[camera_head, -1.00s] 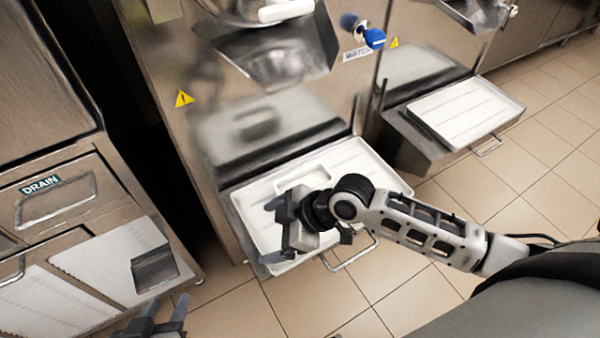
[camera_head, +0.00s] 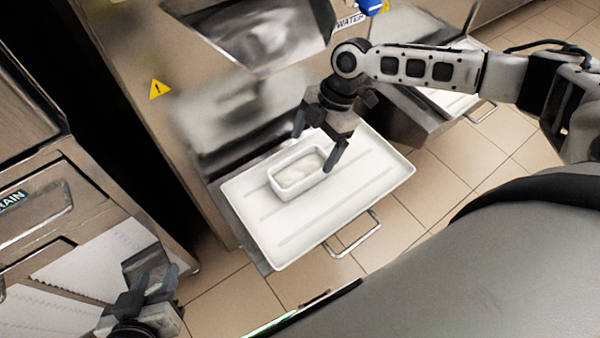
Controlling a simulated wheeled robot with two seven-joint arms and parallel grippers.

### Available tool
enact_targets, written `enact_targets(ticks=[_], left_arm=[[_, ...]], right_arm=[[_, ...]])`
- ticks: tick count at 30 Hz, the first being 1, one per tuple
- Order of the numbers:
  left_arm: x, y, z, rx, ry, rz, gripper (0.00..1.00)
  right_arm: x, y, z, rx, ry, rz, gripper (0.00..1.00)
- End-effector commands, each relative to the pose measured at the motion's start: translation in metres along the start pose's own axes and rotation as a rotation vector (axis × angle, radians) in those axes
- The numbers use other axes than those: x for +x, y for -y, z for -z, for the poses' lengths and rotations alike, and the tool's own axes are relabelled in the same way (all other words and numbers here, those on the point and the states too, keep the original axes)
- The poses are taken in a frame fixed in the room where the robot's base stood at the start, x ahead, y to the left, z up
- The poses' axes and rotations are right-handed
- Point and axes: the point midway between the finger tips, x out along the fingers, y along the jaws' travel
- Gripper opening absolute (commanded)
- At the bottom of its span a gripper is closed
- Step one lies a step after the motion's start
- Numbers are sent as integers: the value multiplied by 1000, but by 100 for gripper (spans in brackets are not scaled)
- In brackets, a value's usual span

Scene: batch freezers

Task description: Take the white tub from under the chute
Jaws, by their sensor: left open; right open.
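The white tub (camera_head: 273,184) is a small rectangular container with pale contents. It sits on the white tray (camera_head: 250,222) below the metal chute (camera_head: 262,35). My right gripper (camera_head: 318,153) is open above the tub's far right end. One finger is near the tub's far side and the other is by its right end; I cannot tell whether they touch it. My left gripper (camera_head: 150,270) is open and empty at the lower left, well away from the tub.
A second machine's white tray (camera_head: 450,101) shows at the right behind my arm. A wire handle (camera_head: 354,236) sticks out in front of the near tray. Tiled floor (camera_head: 405,215) is clear between.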

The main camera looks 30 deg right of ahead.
Motion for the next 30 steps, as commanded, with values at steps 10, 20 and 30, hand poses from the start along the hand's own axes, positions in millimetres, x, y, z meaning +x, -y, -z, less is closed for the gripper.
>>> enact_targets(ticks=[10, 20, 30], left_arm=[[0, -1, 2, -4, -8, -2, 42], [1, 0, 4, -2, -14, -2, 42], [2, 0, 6, -2, -18, -2, 42]], right_arm=[[34, 0, 2, 0, 0, 1, 89], [77, 0, 5, 2, 1, 0, 89], [79, 0, 5, 2, 0, -1, 70]])
